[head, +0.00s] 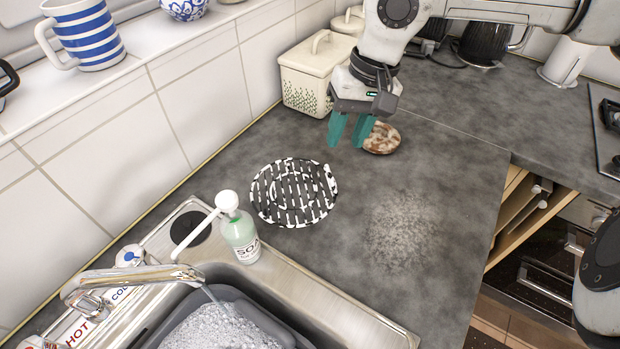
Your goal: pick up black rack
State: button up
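The black rack (293,192) is a round, flat, slatted piece with black and white patterning. It lies on the grey counter, behind and to the right of the soap bottle. My gripper (347,131) has teal fingers that point down, with a gap between them. It is above the counter, up and to the right of the rack, apart from it. I see nothing between the fingers.
A soap bottle (241,236) stands at the sink edge, with the tap (120,280) and a grey basin of suds (215,325) nearby. A brown patterned round piece (381,139) lies near my gripper. A cream container (315,75) stands by the wall.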

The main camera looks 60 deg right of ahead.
send_over(331, 177)
jog(key=s+d, duration=0.1)
jog(key=s, duration=0.1)
jog(key=s+d+x, duration=0.1)
jog(key=x, duration=0.4)
jog(key=f, duration=0.1)
jog(key=w+f+p, duration=0.1)
jog(key=f, duration=0.1)
jog(key=w+f+p, duration=0.1)
jog(key=shift+a+f, duration=0.2)
jog(key=shift+a, duration=0.2)
jog(key=shift+w+a+f, duration=0.1)
jog(key=shift+f, duration=0.6)
jog(key=shift+c, duration=0.3)
grip_shut()
